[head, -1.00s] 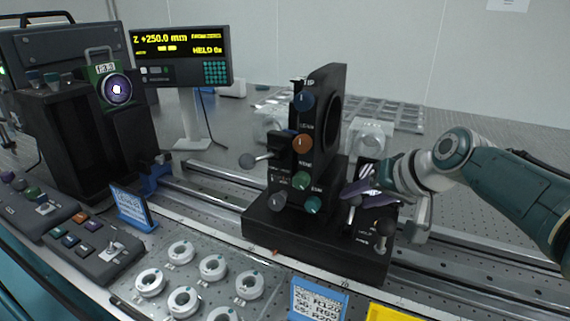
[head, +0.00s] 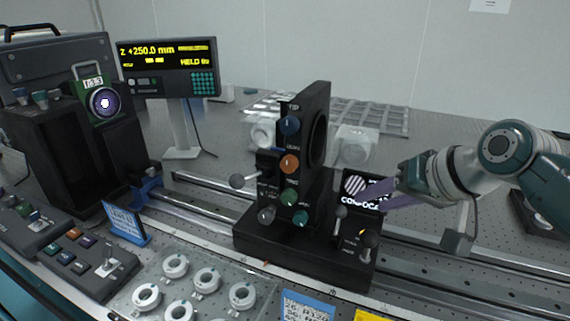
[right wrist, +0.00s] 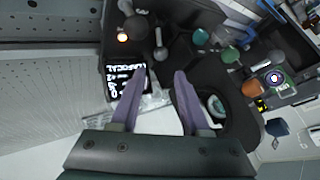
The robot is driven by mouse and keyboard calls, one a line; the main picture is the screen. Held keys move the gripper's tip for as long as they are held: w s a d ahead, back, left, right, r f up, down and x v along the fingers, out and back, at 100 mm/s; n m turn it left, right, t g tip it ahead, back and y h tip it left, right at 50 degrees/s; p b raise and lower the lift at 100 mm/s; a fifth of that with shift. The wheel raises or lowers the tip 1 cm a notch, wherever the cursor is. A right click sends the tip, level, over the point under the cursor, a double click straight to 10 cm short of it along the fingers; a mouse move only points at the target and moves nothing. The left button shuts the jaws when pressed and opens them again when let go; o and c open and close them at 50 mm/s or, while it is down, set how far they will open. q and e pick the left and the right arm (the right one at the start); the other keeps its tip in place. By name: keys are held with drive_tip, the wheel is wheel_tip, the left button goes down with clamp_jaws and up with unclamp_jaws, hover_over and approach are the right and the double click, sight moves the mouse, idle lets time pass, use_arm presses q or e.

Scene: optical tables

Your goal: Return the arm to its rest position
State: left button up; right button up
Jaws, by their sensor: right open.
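My right arm comes in from the right in the head view. Its gripper (head: 385,197) has purple fingers and hangs beside the black optical mount (head: 310,150), in front of a small black display with white stripes and lettering (head: 357,190). In the right wrist view the two purple fingers (right wrist: 158,95) are apart with nothing between them. That view also shows the small display (right wrist: 126,80) just beyond the left fingertip. Whether the fingers touch anything is not clear. My left gripper is in neither view.
The mount's base carries several knobs and two levers (head: 340,212). Metal rails (head: 430,262) run along the table. A tray of white rings (head: 207,281) is in front. A readout display (head: 168,66) and a projector-like box (head: 103,103) stand left. Perforated table on the right is fairly open.

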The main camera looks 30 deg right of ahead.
drive_tip(key=s+a+r+n+g+p, duration=0.1)
drive_tip(key=s+a+n+g, duration=0.25)
drive_tip(key=s+a, duration=0.55)
drive_tip(key=s+a+r+n+g+p, duration=0.15)
drive_tip(key=s+a+n, duration=0.35)
drive_tip(key=s, duration=0.9)
wheel_tip(320, 180, up, 38)
drive_tip(key=p, duration=3.7)
drive_tip(key=shift+a+r+h, duration=0.2)
drive_tip(key=shift+a+h, duration=0.05)
drive_tip(key=shift+h, duration=0.15)
